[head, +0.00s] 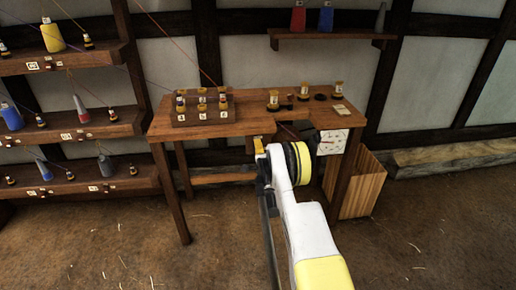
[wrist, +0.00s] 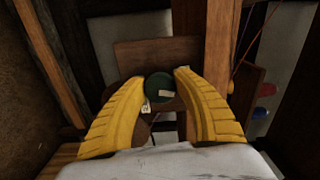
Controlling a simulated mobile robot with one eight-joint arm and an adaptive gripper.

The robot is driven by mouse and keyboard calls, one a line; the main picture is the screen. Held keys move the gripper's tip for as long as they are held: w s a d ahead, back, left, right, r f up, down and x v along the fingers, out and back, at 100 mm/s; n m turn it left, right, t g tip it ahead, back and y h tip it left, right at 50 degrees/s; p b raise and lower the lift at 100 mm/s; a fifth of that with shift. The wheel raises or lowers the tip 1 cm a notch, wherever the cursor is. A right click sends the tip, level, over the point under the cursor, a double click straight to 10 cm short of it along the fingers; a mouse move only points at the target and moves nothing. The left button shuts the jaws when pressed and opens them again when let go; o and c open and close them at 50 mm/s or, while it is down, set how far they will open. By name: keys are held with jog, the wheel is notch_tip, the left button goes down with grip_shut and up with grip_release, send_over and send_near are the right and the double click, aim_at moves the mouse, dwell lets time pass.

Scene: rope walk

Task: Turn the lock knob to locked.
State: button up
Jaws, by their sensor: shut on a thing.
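The lock knob (wrist: 160,87) is a dark green round disc with a small pale mark, in the middle of the wrist view. It sits in front of a brown wooden panel (wrist: 150,56). The yellow fingers of my gripper (wrist: 159,78) are closed on it from the left and right sides. A small white tag (wrist: 146,106) shows just below and left of the knob. I cannot tell which position the knob points to. In the head view, the knob is hidden, and my arm reaches to the front edge of the wooden table (head: 235,125).
Several spools (head: 273,98) stand on the table, and a spool rack (head: 180,116) is at its left. Shelves with cones (head: 75,135) are at the left. The floor in front is clear.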

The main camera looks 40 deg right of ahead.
jog(key=shift+n, duration=1.6)
jog(key=o, duration=1.1)
jog(key=v, duration=0.7)
jog(key=shift+s+a, duration=0.15)
jog(key=shift+s, duration=0.1)
